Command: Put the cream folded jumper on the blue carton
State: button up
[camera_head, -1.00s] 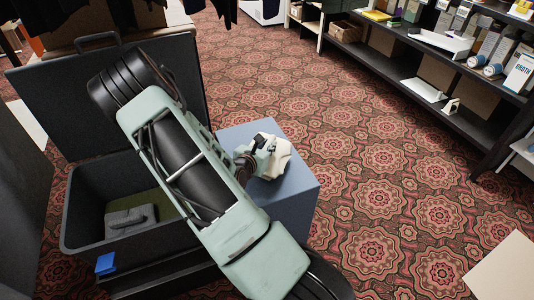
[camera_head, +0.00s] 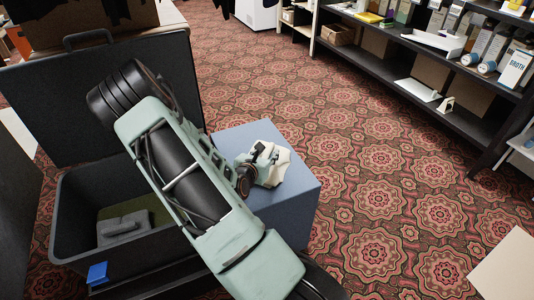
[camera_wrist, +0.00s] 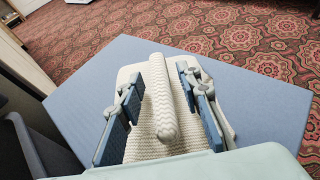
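The cream folded jumper (camera_wrist: 150,150) lies on top of the blue carton (camera_wrist: 90,70), with a raised knitted roll (camera_wrist: 160,95) along its middle. In the head view the jumper (camera_head: 280,172) is partly hidden by my gripper (camera_head: 260,157), above the top of the carton (camera_head: 290,200). In the wrist view my gripper (camera_wrist: 162,92) has its two blue-padded fingers on either side of the roll. Narrow gaps show between the roll and both fingers, so it looks open around it.
A dark open-lidded bin (camera_head: 65,215) stands left of the carton, with a grey folded item (camera_head: 122,228) and something green inside. Dark shelves (camera_head: 400,75) with goods stand at the upper right. The patterned carpet (camera_head: 350,140) between is clear. A pale surface (camera_head: 510,265) is at lower right.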

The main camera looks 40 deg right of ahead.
jog(key=shift+r, duration=0.1)
jog(key=shift+a+r, duration=0.1)
jog(key=shift+r, duration=0.1)
jog(key=p+v, duration=0.4)
jog(key=v, duration=0.7)
jog(key=shift+s+a, duration=0.25)
jog(key=shift+a, duration=0.1)
jog(key=shift+r, duration=0.1)
